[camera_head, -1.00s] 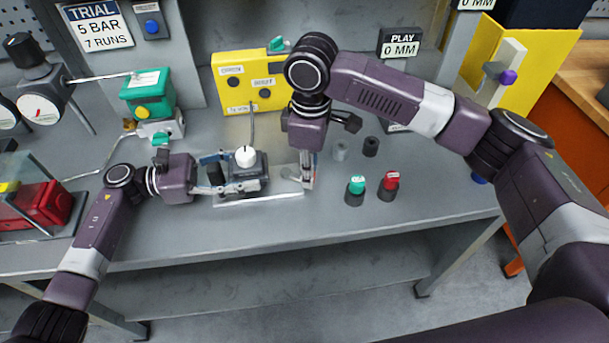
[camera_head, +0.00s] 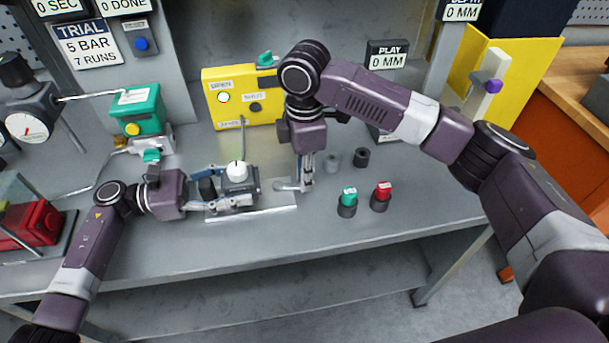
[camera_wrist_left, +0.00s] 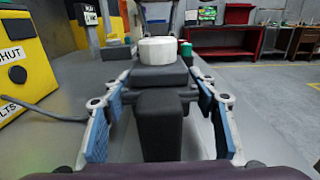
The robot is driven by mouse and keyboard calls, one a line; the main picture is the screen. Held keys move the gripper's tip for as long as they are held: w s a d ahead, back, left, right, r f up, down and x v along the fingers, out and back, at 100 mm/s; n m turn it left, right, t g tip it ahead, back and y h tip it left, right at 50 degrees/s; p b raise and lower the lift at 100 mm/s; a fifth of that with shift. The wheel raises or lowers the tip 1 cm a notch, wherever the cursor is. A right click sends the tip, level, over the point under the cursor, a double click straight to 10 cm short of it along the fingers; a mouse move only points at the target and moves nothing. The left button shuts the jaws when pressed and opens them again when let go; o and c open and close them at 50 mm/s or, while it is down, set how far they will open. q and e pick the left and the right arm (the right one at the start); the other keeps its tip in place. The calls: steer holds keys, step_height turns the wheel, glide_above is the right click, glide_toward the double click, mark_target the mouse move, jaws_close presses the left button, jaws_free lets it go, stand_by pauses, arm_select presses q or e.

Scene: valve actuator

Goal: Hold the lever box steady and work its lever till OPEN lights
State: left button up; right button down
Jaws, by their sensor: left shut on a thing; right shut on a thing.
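The lever box (camera_head: 240,187) is a small dark grey block with a white round knob (camera_head: 237,170) on top, standing on a pale plate on the bench. My left gripper (camera_head: 206,190) is shut on its dark left-hand part; in the left wrist view, blue-padded fingers flank this dark block (camera_wrist_left: 160,125). My right gripper (camera_head: 307,182) points down at the box's right side, shut on the lever (camera_head: 286,186), whose gripped end is mostly hidden. The yellow panel (camera_head: 243,112) behind has an OPEN lamp (camera_head: 223,97), lit pale, and a dark SHUT lamp (camera_head: 255,107).
A cable (camera_head: 243,135) runs from the yellow panel toward the box. Green (camera_head: 348,197) and red (camera_head: 382,190) capped buttons stand right of my right gripper, with dark cylinders behind. A green valve unit (camera_head: 137,108) stands left. The front bench strip is clear.

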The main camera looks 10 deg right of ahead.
steer(key=shift+w+d, duration=0.1)
steer(key=c, duration=1.8)
jaws_free()
steer(key=shift+c, duration=0.2)
step_height(320, 180, up, 12)
